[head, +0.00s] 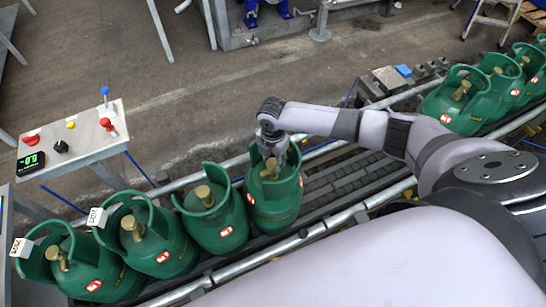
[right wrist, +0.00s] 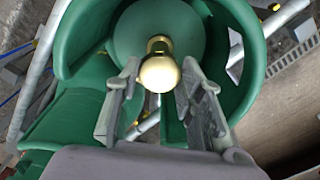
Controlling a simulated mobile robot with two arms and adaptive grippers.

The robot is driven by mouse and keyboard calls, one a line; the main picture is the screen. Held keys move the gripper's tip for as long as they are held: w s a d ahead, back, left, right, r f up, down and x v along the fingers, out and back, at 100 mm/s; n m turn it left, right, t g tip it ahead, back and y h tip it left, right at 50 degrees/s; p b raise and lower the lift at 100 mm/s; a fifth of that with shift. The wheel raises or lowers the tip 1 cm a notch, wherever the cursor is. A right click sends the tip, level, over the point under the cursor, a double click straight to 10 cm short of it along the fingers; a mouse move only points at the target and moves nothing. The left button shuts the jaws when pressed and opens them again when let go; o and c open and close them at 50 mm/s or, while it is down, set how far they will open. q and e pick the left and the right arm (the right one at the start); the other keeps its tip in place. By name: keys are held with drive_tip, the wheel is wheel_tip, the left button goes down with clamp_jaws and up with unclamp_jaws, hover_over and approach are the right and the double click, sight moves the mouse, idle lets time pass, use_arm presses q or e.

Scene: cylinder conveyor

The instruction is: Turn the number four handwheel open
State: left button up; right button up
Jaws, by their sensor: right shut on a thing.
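The number four cylinder (head: 275,210) is green, with an open collar. It is the fourth from the left in the near row on the conveyor. My right gripper (head: 273,162) reaches down into its collar from above. In the right wrist view, the round brass handwheel (right wrist: 158,73) sits between the two fingers, and the gripper is shut on it. How far the handwheel is turned cannot be told. My left gripper is not in view.
Three green cylinders (head: 215,222) with brass handwheels stand close on the left; two carry white tags. More cylinders (head: 458,105) stand at upper right. Silver rails (head: 340,215) edge the conveyor. A control panel (head: 75,137) with a green display stands at left.

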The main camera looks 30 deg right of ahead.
sight(273, 163)
drive_tip(key=shift+n, duration=0.9)
drive_tip(key=o, duration=1.2)
drive_tip(key=shift+c, duration=0.2)
drive_tip(key=shift+r, duration=0.25)
wheel_tip(273, 163, up, 12)
drive_tip(key=shift+f, duration=0.2)
